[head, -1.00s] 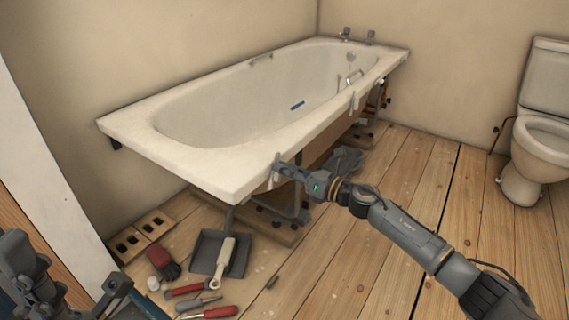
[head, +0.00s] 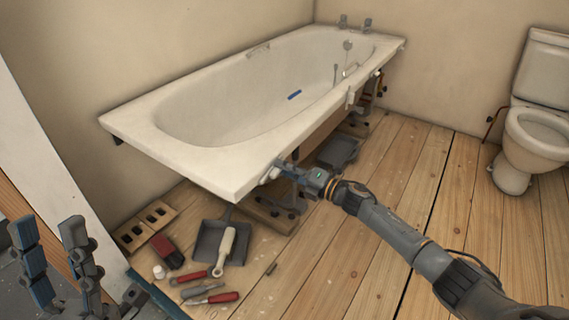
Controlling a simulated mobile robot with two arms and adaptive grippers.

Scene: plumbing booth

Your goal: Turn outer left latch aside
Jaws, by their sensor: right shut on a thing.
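The white bathtub (head: 185,146) has small pale latches on its front rim. The near latch (head: 270,175), closest to the tub's near corner, lies slanted along the underside of the rim. My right gripper (head: 282,168) is shut on this latch, and its fingers partly hide it. A farther latch (head: 351,98) hangs upright on the same rim. My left gripper (head: 48,232) is at the lower left, away from the tub, with its fingers apart and nothing between them.
A dustpan (head: 209,245) with a pale-handled tool, a brush (head: 166,251) and red-handled tools (head: 213,298) lie on the floor below the near corner. A toilet (head: 532,130) stands at the right. The wooden floor (head: 400,170) between is clear.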

